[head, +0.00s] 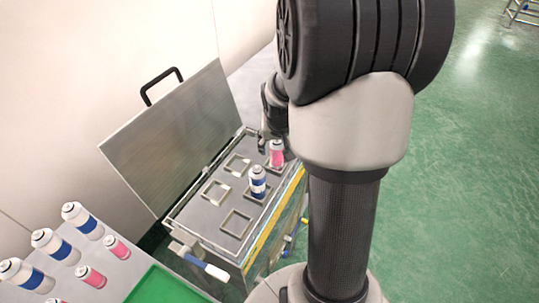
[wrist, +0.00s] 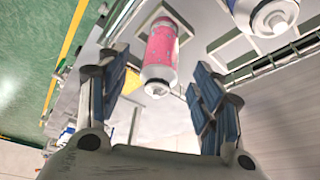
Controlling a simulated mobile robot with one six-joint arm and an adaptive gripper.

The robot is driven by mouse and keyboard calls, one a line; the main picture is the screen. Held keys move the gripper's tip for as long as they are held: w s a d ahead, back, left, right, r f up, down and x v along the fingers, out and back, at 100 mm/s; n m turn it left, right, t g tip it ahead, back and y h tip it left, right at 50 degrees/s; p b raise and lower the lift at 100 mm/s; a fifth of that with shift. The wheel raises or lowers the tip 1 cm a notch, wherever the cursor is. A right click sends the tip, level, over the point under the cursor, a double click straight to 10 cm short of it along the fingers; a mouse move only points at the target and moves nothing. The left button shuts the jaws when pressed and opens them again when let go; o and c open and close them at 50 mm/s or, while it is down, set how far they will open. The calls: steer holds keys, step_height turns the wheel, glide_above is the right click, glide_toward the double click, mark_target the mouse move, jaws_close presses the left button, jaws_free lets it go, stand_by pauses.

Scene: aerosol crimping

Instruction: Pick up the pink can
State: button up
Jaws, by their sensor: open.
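The pink can (head: 276,153) stands upright in a square holder on the metal crimping station, at its far right corner in the head view. In the wrist view the pink can (wrist: 161,52) lies between my gripper's spread fingers, its white top toward me. My gripper (wrist: 158,98) is open, with a finger on each side of the can and gaps visible on both sides. In the head view my gripper (head: 262,145) is partly hidden behind my arm, just left of the can.
A blue-banded can (head: 258,182) stands close by in another holder; it also shows in the wrist view (wrist: 272,16). Several square holders are empty. The raised lid (head: 170,140) stands behind. More cans and a green tray (head: 168,286) are at lower left.

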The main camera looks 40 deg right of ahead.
mark_target(277, 152)
steer(key=b+x, duration=0.2)
steer(key=x, duration=0.4)
steer(key=shift+w+d+f, duration=0.1)
steer(key=shift+w+f, duration=0.1)
steer(key=shift+f, duration=0.05)
steer(key=shift+r, duration=0.1)
steer(key=c, duration=1.2)
